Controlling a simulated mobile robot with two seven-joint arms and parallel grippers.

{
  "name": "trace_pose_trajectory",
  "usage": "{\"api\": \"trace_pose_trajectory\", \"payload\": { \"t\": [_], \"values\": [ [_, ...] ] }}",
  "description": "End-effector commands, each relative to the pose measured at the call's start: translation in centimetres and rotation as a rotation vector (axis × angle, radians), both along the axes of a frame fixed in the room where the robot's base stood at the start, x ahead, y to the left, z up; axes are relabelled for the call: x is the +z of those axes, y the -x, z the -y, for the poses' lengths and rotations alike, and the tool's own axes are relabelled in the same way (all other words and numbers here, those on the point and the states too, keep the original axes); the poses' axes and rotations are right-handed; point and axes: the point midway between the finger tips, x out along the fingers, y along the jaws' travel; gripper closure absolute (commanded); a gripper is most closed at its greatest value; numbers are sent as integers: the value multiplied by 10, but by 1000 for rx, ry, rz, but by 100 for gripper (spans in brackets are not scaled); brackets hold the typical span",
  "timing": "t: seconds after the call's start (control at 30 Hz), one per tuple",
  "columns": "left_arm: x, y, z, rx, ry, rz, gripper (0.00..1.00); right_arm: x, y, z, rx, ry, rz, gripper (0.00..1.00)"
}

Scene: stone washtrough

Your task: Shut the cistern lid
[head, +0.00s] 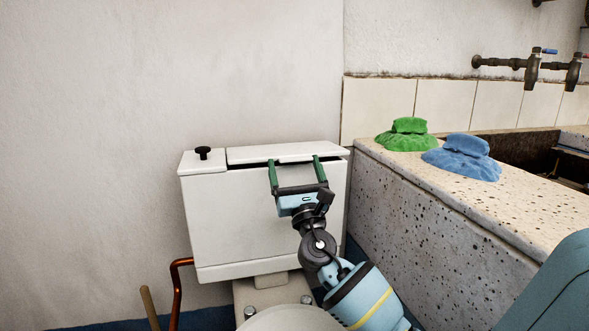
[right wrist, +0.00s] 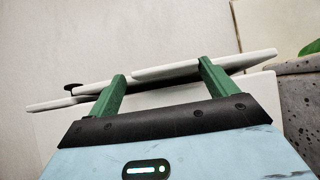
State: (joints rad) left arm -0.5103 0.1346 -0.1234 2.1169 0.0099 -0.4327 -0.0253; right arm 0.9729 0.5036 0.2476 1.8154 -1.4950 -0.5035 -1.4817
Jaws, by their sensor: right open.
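The white cistern (head: 240,222) stands against the wall. Its lid (head: 250,155) lies over the right part of the top, with a dark gap showing under its front edge, so it sits slightly raised. The lid also shows in the right wrist view (right wrist: 160,70). My right gripper (head: 295,161) is open, its two green fingers apart and empty. The fingertips overlap the lid's front edge in both views; whether they touch it I cannot tell. In the right wrist view the gripper (right wrist: 162,70) points at that edge. My left gripper is not in view.
A black knob (head: 203,152) stands on the cistern's left top section. A copper pipe (head: 176,290) runs at lower left.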

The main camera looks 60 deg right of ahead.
Motion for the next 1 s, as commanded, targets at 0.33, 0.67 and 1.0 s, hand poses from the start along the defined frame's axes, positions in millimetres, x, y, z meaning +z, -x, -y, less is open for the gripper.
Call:
{"api": "trace_pose_trajectory", "payload": {
  "t": [0.33,0.67,1.0],
  "values": [
    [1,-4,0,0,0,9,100,-19,20,-12,-7,-7,-2,5],
    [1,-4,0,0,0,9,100,-43,45,-39,1,1,0,5],
    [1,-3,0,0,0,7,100,-45,48,-43,1,4,2,5]
  ]
}}
